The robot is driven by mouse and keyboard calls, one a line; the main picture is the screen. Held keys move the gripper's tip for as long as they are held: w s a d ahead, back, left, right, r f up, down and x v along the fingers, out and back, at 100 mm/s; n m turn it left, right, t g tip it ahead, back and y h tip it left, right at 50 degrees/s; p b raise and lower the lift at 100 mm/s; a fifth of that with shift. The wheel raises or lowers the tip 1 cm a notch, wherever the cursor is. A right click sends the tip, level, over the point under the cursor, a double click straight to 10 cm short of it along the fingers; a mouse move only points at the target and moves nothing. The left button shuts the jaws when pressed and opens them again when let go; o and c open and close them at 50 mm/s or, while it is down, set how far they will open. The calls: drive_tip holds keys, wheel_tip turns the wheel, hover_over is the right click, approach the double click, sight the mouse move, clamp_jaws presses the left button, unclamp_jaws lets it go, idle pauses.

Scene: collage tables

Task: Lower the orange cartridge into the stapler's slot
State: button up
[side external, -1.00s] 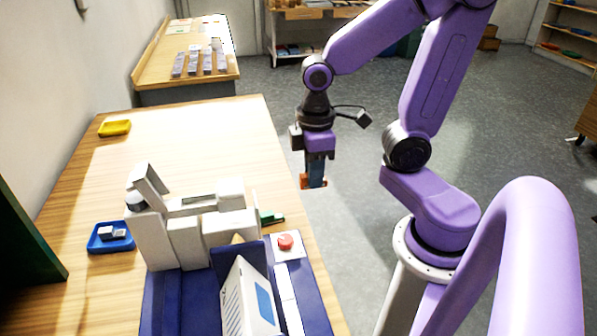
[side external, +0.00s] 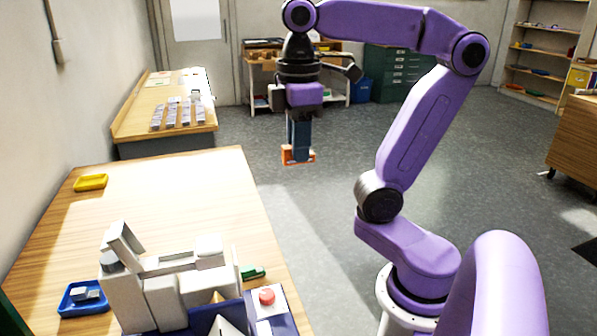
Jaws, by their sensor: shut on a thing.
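My gripper (side external: 299,146) is shut on the orange cartridge (side external: 290,156), which shows at the tips of the fingers. It hangs in the air past the right edge of the wooden table, over the floor in the picture. The stapler (side external: 165,292) is a large grey-white machine on a blue base at the front of the table. It stands below and to the left of my gripper, well apart from the cartridge. I cannot make out its slot clearly.
A red button (side external: 267,296) sits on a white plate beside the stapler. A green object (side external: 252,272) lies near it. A blue tray (side external: 67,306) with small grey pieces is on the left, and a yellow tray (side external: 91,182) is farther back. The table's middle (side external: 165,205) is clear.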

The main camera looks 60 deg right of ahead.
drive_tip(key=w+a, duration=0.2)
drive_tip(key=a, duration=0.1)
drive_tip(key=w+a, duration=0.3)
drive_tip(key=w+a+r, duration=0.1)
drive_tip(key=w+a, duration=0.1)
drive_tip(key=a, duration=0.1)
drive_tip(key=shift+w, duration=0.25)
drive_tip(key=w+a+f, duration=0.1)
drive_tip(key=w+a, duration=0.4)
drive_tip(key=a, duration=0.4)
drive_tip(key=shift+w+a, duration=0.2)
drive_tip(key=shift+w, duration=0.2)
drive_tip(key=shift+w+a+f, duration=0.1)
drive_tip(key=shift+a+f, duration=0.05)
drive_tip(key=shift+f, duration=3.1)
drive_tip(key=shift+a+f, duration=0.1)
drive_tip(key=shift+f, duration=3.15)
drive_tip(key=shift+f, duration=0.1)
drive_tip(key=o, duration=0.9)
wheel_tip(320, 180, up, 18)
drive_tip(key=shift+f, duration=0.25)
